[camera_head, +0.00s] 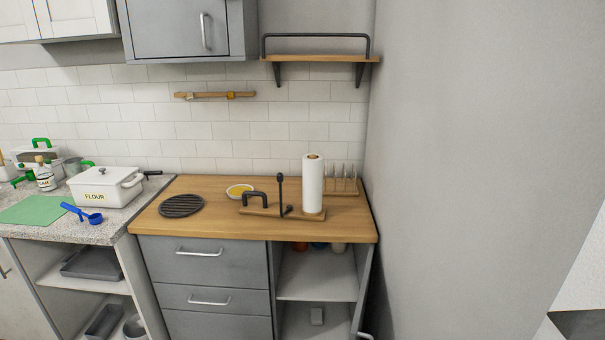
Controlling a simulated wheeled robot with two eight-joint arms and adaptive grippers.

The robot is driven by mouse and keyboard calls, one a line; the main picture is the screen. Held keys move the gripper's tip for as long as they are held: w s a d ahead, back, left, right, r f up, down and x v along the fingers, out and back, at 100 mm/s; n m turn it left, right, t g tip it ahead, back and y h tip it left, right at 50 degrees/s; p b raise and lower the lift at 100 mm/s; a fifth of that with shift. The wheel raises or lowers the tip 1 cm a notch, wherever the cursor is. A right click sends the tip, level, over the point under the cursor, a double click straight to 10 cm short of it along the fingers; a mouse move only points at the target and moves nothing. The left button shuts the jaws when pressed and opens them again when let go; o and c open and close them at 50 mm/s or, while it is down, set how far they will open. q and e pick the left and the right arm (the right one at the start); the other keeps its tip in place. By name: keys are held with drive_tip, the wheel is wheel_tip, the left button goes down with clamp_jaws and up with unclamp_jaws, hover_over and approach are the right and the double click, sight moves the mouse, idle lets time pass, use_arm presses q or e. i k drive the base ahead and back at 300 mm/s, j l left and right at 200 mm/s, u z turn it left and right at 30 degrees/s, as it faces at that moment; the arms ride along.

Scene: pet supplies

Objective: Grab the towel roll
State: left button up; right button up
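The towel roll (313,185) is a white paper cylinder with a brown core at its top. It stands upright near the right end of the wooden countertop (220,222), on or just behind a low wooden board (258,213). A black arched handle and a thin black upright post stand just left of the roll. Neither of my grippers shows in the head view, so whether they are open or shut is hidden.
A slotted rack (343,184) stands behind the roll, near the right wall (470,170). A dark round trivet (181,206) and a yellow-filled bowl (240,191) lie to the left. A wall shelf (318,59) hangs above. The counter's front strip is clear.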

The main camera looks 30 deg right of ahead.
sight(313, 169)
drive_tip(key=i+j+z, duration=0.1)
drive_tip(key=i+z, duration=0.25)
drive_tip(key=i+j+z, duration=0.2)
drive_tip(key=i+z, duration=0.15)
drive_tip(key=i, duration=0.15)
